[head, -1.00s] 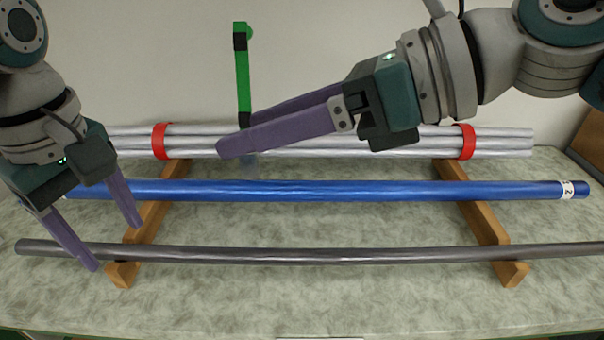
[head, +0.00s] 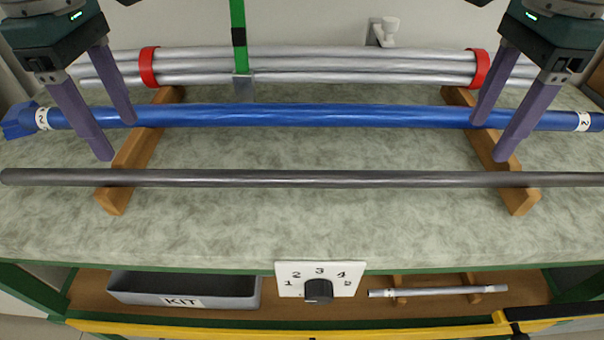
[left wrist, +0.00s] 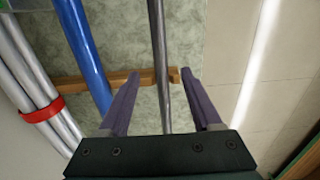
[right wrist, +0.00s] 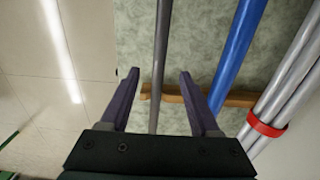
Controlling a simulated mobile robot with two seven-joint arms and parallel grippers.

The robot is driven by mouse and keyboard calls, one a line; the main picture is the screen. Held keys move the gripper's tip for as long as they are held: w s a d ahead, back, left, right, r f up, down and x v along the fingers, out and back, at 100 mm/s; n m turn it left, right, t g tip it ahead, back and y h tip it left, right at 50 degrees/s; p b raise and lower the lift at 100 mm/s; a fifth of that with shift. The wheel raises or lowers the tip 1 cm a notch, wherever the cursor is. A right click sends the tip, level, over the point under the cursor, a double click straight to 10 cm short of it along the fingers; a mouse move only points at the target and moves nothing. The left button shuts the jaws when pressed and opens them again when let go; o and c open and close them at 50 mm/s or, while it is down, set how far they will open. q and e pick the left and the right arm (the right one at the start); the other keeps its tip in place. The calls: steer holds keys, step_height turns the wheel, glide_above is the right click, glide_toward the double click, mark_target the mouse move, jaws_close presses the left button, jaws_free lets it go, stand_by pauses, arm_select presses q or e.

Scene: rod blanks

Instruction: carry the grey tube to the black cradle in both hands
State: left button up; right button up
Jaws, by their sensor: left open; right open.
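The dark grey tube (head: 300,179) lies level across two wooden rests at the front of the worktop. My left gripper (head: 117,138) is open and empty, over the tube's left part. In the left wrist view the tube (left wrist: 158,50) runs between its spread fingers, without visible contact. My right gripper (head: 489,140) is open and empty, over the right part. In the right wrist view the tube (right wrist: 160,50) also runs between the fingers, apart from them. How far the fingertips are above the tube is unclear. I see no black cradle.
A blue tube (head: 300,116) lies parallel behind, then silver tubes (head: 310,65) with red bands. A green upright strip (head: 238,30) stands at the back. Below are a grey KIT bin (head: 185,290), a numbered dial (head: 319,290), a short silver tube (head: 437,291) and a yellow rail (head: 250,328).

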mark_target(138, 172)
arm_select(q)
step_height(138, 172, down, 8)
steer(key=shift+r, duration=0.1)
arm_select(e)
step_height(138, 172, down, 8)
steer(key=shift+r, duration=0.15)
arm_select(q)
jaws_close()
arm_select(e)
jaws_close()
